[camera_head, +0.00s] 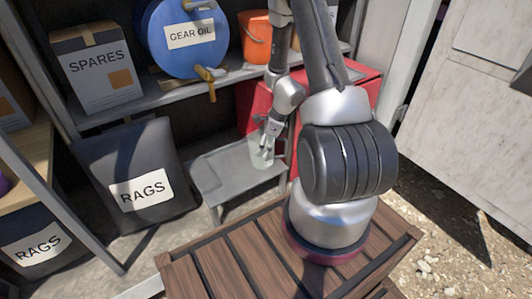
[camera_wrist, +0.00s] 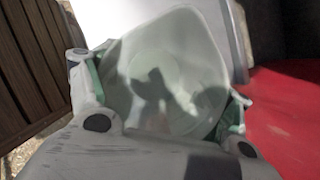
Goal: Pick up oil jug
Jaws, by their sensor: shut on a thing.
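The oil jug (camera_head: 261,155) is a pale, translucent greenish vessel. In the head view it is small and partly hidden by my gripper (camera_head: 267,138), over the grey metal step. In the wrist view I look down into the open jug (camera_wrist: 150,55), which fills the middle. My gripper's two fingers are on its left and right sides, and it is shut on the jug. I cannot tell whether the jug's base touches the step.
The grey step (camera_head: 232,172) stands before the shelves. A red cabinet (camera_head: 362,88) is close on the right. A blue gear oil drum (camera_head: 183,52), an orange bucket (camera_head: 257,38) and a spares box (camera_head: 97,72) are on the shelf. A rags bin (camera_head: 135,150) stands left.

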